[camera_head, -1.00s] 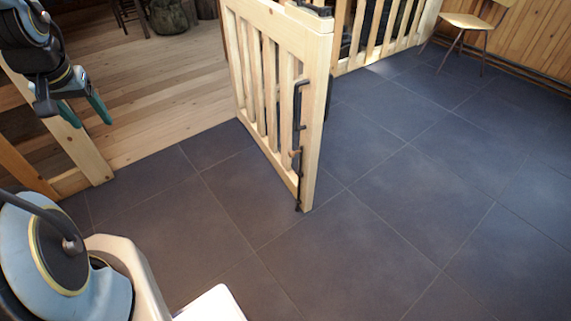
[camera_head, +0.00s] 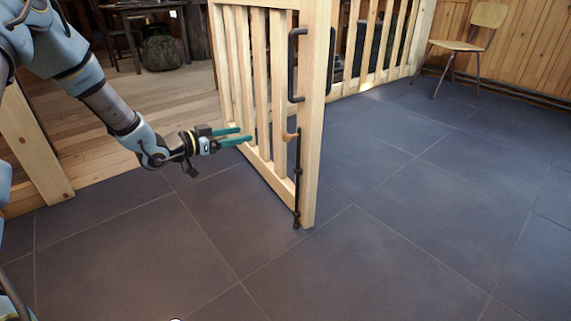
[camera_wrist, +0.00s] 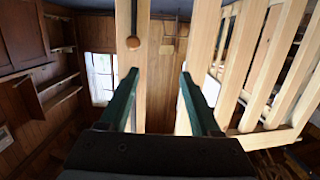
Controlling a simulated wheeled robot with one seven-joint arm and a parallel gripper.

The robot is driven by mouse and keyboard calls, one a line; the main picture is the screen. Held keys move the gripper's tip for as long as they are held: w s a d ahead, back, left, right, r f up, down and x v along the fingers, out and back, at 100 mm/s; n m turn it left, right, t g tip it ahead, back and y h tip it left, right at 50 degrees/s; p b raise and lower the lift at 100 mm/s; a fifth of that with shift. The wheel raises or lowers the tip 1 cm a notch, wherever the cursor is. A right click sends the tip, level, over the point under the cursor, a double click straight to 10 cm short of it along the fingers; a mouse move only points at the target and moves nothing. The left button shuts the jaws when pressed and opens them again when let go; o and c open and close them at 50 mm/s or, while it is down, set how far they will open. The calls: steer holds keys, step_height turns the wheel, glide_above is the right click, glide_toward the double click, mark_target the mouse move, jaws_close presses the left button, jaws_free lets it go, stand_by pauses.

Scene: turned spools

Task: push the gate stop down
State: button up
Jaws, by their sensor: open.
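The wooden gate (camera_head: 312,130) stands open, its end post facing me. The gate stop (camera_head: 298,180) is a thin dark rod on the post's lower part, with a brown knob (camera_head: 291,136) near its top. Its lower tip is near the floor; I cannot tell if it touches. My gripper (camera_head: 247,135) is open and empty, left of the knob at about its height, with a gap between. In the wrist view, the knob (camera_wrist: 133,43) shows ahead, beyond the green fingers (camera_wrist: 158,82) and nearer the left one.
A dark pull handle (camera_head: 293,65) is on the gate above the stop. A slatted fence (camera_head: 390,40) runs behind. A chair (camera_head: 465,42) stands at the far right. The dark tiled floor (camera_head: 420,200) in front and to the right is clear.

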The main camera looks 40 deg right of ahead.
mark_target(284, 139)
steer(key=s+d+f+g+b, duration=0.1)
steer(key=s+d+b, duration=0.1)
steer(key=d, duration=0.1)
steer(key=s+d+f+m+g+h+b, duration=0.1)
steer(key=s+d+b, duration=0.1)
steer(key=d, duration=0.2)
steer(key=s+d+f+b, duration=0.1)
steer(key=s+d, duration=0.1)
steer(key=d, duration=0.2)
steer(key=shift+d+f+m+g+b, duration=0.25)
steer(key=shift+f+m+g+b, duration=0.05)
steer(key=shift+m+g+b, duration=0.1)
steer(key=shift+s+d+r, duration=0.1)
steer(key=shift+d, duration=0.5)
steer(key=shift+c, duration=0.2)
jaws_close()
